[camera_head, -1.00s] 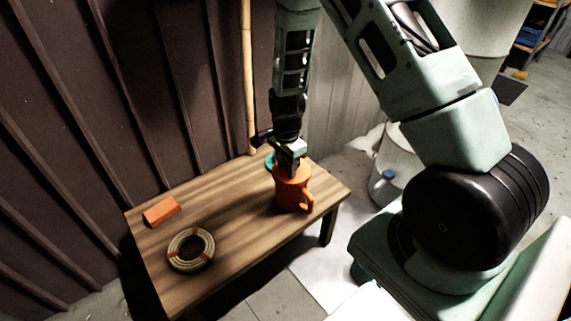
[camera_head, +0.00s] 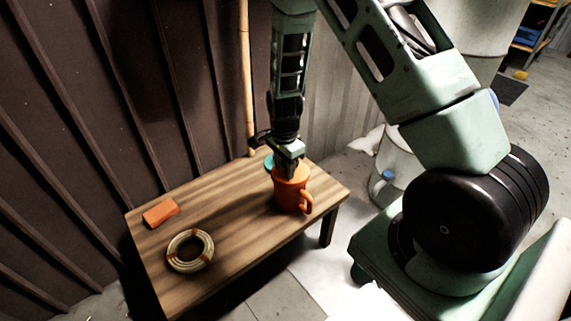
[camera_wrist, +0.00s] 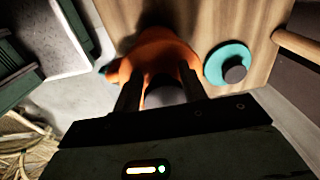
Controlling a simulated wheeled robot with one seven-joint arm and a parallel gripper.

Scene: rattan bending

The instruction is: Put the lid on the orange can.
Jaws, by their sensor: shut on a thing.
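The orange can (camera_head: 289,197), with a handle on its right side, stands upright on the wooden table. My gripper (camera_head: 289,166) points down right over its top. In the wrist view my gripper (camera_wrist: 160,88) is shut on a grey knob (camera_wrist: 165,93), which looks like that of a lid. Orange (camera_wrist: 160,50) shows around and below the fingers; I cannot tell lid from can there, nor whether the lid is seated. A separate teal disc with a dark grey knob (camera_wrist: 228,64) lies on the table beside the can, partly hidden behind it in the head view (camera_head: 269,161).
An orange block (camera_head: 161,213) and a coil of rattan (camera_head: 190,251) lie on the left part of the table (camera_head: 235,215). A bamboo pole (camera_head: 245,80) stands behind the table, near the wall. The table's middle is clear.

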